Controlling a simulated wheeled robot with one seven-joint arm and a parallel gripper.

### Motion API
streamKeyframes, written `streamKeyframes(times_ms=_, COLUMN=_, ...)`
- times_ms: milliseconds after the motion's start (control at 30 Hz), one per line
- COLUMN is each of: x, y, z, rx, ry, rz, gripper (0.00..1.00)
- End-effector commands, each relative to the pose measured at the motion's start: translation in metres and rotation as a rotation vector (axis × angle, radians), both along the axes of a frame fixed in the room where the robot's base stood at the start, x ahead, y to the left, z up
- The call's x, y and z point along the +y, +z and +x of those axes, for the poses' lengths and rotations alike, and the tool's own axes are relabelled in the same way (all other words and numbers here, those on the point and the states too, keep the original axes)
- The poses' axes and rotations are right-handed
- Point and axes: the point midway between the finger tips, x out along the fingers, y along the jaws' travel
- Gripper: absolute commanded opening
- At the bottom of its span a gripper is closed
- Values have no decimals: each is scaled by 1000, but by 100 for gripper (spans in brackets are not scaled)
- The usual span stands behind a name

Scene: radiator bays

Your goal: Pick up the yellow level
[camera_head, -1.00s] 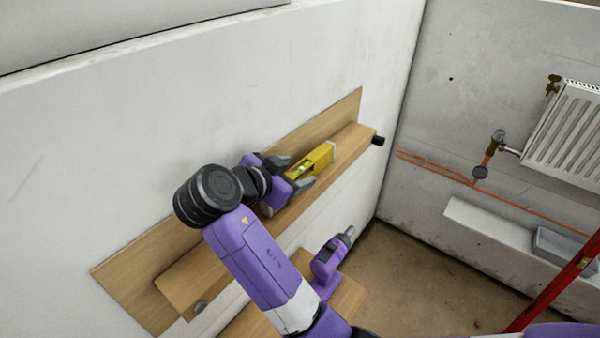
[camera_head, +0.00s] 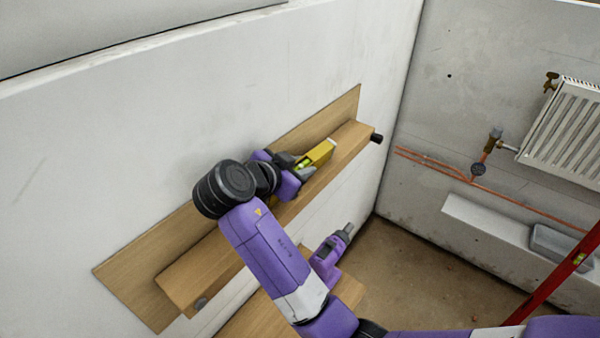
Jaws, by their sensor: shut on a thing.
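The yellow level (camera_head: 321,153) is at the wooden wall shelf (camera_head: 213,262), toward its far right end. A greenish vial shows on the level near my fingers. My gripper (camera_head: 301,169) is shut on the near end of the level. The level's far end sticks out past the fingers, and its near end is hidden by my gripper. I cannot tell whether the level touches the shelf or is just above it.
A purple drill (camera_head: 328,254) stands on a lower wooden surface (camera_head: 262,318). A white radiator (camera_head: 565,135) with pipes is on the right wall. A red level (camera_head: 555,279) leans at the right, near a grey tray (camera_head: 560,245). The floor between is mostly clear.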

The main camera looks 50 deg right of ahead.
Motion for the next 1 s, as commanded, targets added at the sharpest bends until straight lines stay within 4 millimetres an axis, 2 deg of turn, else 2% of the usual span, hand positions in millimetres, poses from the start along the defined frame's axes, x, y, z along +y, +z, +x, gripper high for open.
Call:
streamKeyframes(times_ms=367, x=0, y=6, z=-3, rx=-4, ry=0, rz=0, gripper=0)
streamKeyframes(times_ms=767, x=0, y=69, z=-3, rx=-7, ry=0, rz=0, gripper=0)
streamKeyframes(times_ms=1000, x=-1, y=68, z=-44, rx=-2, ry=0, rz=0, gripper=0)
